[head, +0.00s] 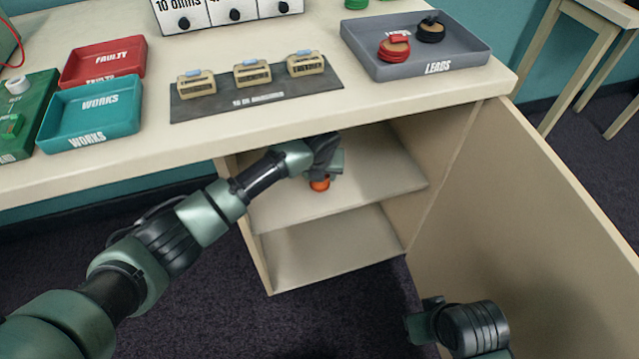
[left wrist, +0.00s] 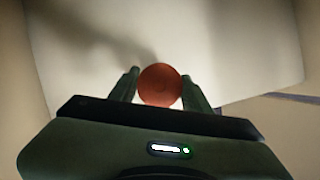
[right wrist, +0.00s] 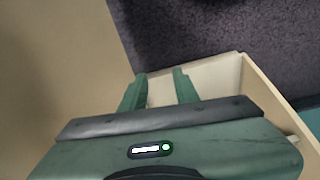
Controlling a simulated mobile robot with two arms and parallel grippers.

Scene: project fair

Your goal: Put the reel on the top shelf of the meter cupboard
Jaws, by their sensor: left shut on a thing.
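The orange-red reel (head: 319,184) is inside the open meter cupboard, over its top shelf (head: 380,192). My left gripper (head: 322,176) reaches in under the worktop and is shut on the reel. The left wrist view shows the round reel (left wrist: 160,85) between both fingers, with the pale shelf beyond. I cannot tell whether the reel touches the shelf. My right gripper (right wrist: 160,88) is open and empty, outside the cupboard near its door. In the head view it is low at the right, partly hidden by its own wrist.
The cupboard door (head: 510,220) stands open to the right. A lower shelf (head: 330,250) is empty. On the worktop above are a grey leads tray (head: 415,66) with red and black leads, a dark mat (head: 200,112) with several meters, a teal works tray (head: 90,118) and a red faulty tray (head: 103,67).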

